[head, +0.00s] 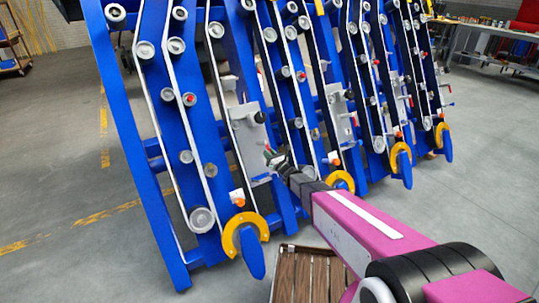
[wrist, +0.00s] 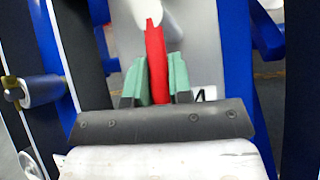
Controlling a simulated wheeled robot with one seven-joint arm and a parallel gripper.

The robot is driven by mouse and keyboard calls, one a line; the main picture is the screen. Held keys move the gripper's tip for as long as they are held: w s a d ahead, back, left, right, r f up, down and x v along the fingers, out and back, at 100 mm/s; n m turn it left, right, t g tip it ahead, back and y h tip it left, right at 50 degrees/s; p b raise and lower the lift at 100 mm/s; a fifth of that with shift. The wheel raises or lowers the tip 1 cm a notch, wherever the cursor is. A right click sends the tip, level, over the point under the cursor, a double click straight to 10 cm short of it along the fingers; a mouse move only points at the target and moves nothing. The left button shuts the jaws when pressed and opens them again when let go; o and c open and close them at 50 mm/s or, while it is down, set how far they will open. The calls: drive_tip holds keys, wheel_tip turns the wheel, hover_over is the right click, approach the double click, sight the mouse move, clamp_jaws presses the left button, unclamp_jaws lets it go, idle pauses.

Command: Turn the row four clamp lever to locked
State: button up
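The red clamp lever (wrist: 156,60) stands upright in the middle of the wrist view, with its top end at a white pivot piece (wrist: 147,14) on a grey plate. The plate carries a black "4" (wrist: 199,95) partly hidden by my gripper. My gripper (wrist: 158,78) has its two green fingers on either side of the lever, close against it, and looks shut on it. The lever's lower end is hidden by the gripper body.
Blue slanted row frames (head: 130,120) with belts and rollers stand around the plate. A roller (wrist: 40,91) is left of my gripper. Yellow-orange rings (head: 245,235) sit at the row bottoms. A wooden crate (head: 283,262) is on the floor below my arm. Open floor lies left.

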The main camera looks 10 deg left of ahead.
drive_tip(key=o, duration=0.3)
drive_tip(key=shift+o, duration=0.2)
drive_tip(key=v, duration=1.1)
